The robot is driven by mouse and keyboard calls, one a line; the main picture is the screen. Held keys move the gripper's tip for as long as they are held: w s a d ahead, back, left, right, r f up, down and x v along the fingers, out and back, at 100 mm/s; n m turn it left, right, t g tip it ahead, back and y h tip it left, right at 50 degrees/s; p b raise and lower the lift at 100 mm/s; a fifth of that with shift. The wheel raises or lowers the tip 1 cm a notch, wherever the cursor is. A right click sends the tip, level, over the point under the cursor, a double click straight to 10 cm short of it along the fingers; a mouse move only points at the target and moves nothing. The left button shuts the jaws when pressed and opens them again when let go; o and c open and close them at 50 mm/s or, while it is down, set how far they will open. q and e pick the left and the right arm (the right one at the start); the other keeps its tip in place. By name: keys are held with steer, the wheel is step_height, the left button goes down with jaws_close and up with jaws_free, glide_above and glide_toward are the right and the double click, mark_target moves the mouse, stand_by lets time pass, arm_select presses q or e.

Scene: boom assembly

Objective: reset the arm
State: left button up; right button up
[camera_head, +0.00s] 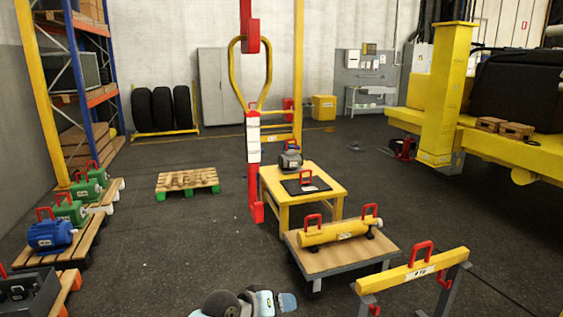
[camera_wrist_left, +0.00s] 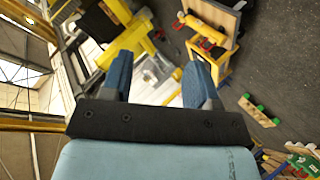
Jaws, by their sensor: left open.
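My left gripper (camera_head: 287,301) shows at the bottom edge of the head view, with part of my left arm beside it. In the left wrist view its two blue fingers stand apart with nothing held between them (camera_wrist_left: 158,76). The gripper is open and empty, and apart from the things around it. My right gripper and right arm do not show in either view.
A wooden-topped cart (camera_head: 340,262) carries a yellow cylinder (camera_head: 332,232). A yellow stand (camera_head: 420,270) is at right. Behind is a yellow table (camera_head: 270,192); a red hook (camera_head: 253,150) hangs beside it. Pallets with motors (camera_head: 52,236) line the left. Open floor lies left of centre.

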arm_select(q)
steer(key=s+a+f+t+y, duration=0.1)
steer(key=s+a+f+y, duration=0.1)
steer(key=s+a+f, duration=0.45)
steer(key=s+a+f+t+y, duration=0.15)
steer(key=s+a+f, duration=0.25)
steer(key=s+f, duration=0.5)
steer(key=s+a+f+y, duration=0.1)
steer(key=s+a, duration=0.3)
steer(key=s, duration=0.4)
steer(key=s+a+f+m+t+y, duration=0.1)
steer(key=s+a+f+y, duration=0.1)
steer(key=s+a+f, duration=0.2)
steer(key=s+a, duration=0.1)
steer(key=s, duration=0.2)
steer(key=shift+s, duration=0.4)
